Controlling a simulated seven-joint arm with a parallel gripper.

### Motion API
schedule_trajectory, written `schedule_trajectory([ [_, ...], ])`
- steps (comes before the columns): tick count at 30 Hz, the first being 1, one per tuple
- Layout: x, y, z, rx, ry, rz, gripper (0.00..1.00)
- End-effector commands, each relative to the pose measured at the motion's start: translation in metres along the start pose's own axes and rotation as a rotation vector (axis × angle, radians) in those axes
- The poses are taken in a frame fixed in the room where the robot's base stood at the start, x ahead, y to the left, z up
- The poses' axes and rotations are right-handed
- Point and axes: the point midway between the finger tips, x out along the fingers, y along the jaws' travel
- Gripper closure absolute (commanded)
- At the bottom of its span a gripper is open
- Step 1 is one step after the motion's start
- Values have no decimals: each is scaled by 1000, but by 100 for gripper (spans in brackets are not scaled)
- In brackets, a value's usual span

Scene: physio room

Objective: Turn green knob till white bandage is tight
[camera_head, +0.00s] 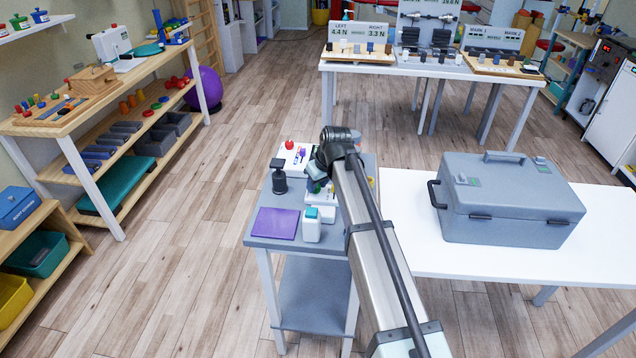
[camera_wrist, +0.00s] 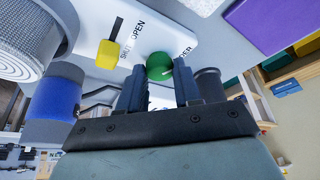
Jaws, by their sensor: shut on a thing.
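The green knob (camera_wrist: 159,66) sits on a white panel printed "SHUT" and "OPEN" in the wrist view. My gripper (camera_wrist: 160,80) has a dark finger on each side of the knob and is shut on it. A pale woven roll (camera_wrist: 28,45), which looks like the white bandage, fills the upper left of the wrist view; how tight it is I cannot tell. A yellow block (camera_wrist: 110,52) on a dark slot stands left of the knob. In the head view my arm hides the gripper and most of the white device on the small grey table (camera_head: 262,240).
A purple pad (camera_head: 275,223), a white bottle (camera_head: 311,226), a black stand (camera_head: 279,177) and a red knob (camera_head: 289,145) crowd the small table. A blue cylinder (camera_wrist: 55,103) is close to my left finger in the wrist view. A grey case (camera_head: 510,205) sits on the white table at right.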

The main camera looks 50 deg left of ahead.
Motion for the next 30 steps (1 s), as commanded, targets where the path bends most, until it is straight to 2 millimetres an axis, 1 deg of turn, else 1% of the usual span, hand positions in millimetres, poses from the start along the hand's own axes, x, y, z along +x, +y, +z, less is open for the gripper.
schedule_trajectory([
  [6,0,-2,0,187,-1,79,97],
  [15,0,-4,-1,416,-1,173,97],
  [22,1,-5,-1,537,-1,223,97],
  [30,1,-5,-2,605,-1,250,97],
])
